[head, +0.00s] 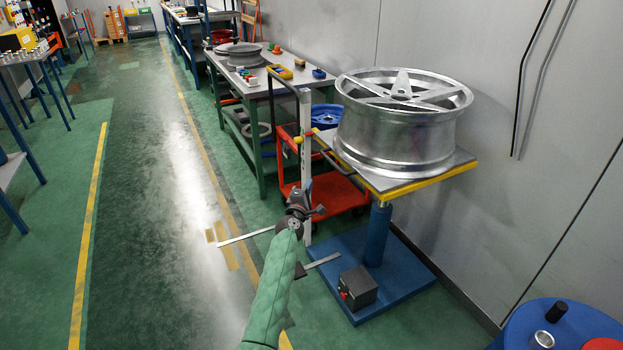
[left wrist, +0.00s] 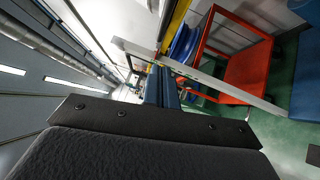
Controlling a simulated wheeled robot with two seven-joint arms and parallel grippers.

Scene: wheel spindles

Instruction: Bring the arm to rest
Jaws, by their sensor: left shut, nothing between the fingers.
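My left arm (head: 270,295), in a green sleeve, comes up from the bottom of the head view. My left gripper (head: 297,205) is shut and empty, raised in front of the lift table. In the left wrist view its dark fingers (left wrist: 165,88) point away from the camera beyond the black gripper body. A tall pale metal bar (head: 305,160) shows right behind the gripper; I cannot tell whether they touch. Flat metal strips (head: 247,236) show on either side low by the wrist. My right gripper is in neither view.
A silver wheel (head: 398,145) lies on the yellow-edged lift table (head: 430,183) with a blue base (head: 405,285). A red cart (head: 340,196) stands behind the bar. A workbench (head: 245,88) is farther back. A blue drum (head: 530,335) is at bottom right.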

